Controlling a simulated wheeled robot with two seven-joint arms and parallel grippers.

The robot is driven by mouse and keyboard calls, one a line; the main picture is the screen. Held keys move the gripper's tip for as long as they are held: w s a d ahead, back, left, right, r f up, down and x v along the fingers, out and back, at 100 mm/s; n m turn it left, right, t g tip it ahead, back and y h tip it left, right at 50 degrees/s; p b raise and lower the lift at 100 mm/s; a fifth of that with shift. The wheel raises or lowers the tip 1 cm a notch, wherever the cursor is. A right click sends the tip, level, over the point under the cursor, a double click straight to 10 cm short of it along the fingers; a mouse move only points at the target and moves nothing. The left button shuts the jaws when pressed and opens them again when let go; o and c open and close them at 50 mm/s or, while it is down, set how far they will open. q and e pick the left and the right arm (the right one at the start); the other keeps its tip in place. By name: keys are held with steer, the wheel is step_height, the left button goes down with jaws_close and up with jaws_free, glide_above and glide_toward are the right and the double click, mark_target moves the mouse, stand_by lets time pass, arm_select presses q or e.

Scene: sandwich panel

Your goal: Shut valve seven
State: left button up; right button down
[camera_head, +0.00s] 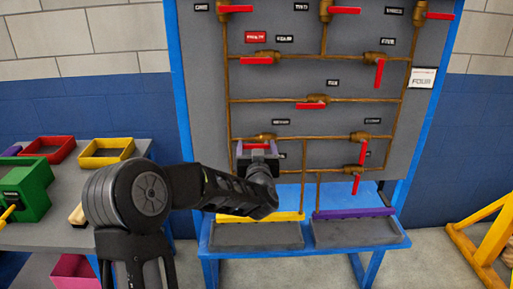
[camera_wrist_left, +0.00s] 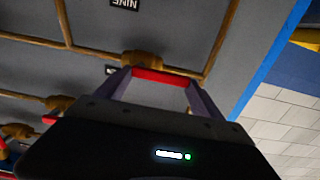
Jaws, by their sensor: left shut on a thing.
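The pipe panel (camera_head: 275,88) carries several brass valves with red handles. My left gripper (camera_head: 257,147) is at the lower-left valve (camera_head: 262,137) and shut on its red handle (camera_head: 258,146). In the left wrist view, the two fingers hold the red handle (camera_wrist_left: 151,75) at its ends, just beside the brass valve body (camera_wrist_left: 141,58). The handle lies roughly along the horizontal pipe. A black label (camera_head: 281,122) above this valve is too small to read surely. A label reading NINE (camera_wrist_left: 125,4) shows upside down in the left wrist view. My right gripper is not in view.
A valve (camera_head: 361,136) with its handle hanging down is to the right on the same pipe. A blue bench with grey trays (camera_head: 257,235) is below the panel. Left shelves hold coloured bins (camera_head: 106,148). A yellow frame (camera_head: 472,248) stands on the right floor.

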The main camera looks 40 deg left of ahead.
arm_select(q)
steer(key=c, duration=1)
steer(key=shift+f+n+b, duration=0.35)
steer(key=shift+n+b, duration=0.35)
steer(key=shift+b, duration=0.5)
steer(key=f+n+b, duration=0.1)
steer(key=n+b, duration=0.4)
steer(key=b, duration=0.1)
steer(key=w+d+f+n+b, duration=0.1)
steer(key=n+b, duration=0.5)
steer(key=d+f+n+b, duration=0.1)
steer(key=n+b, duration=0.4)
steer(key=b, duration=0.1)
steer(key=shift+w+f+n+b, duration=0.2)
steer(key=shift+w+n+b, duration=0.1)
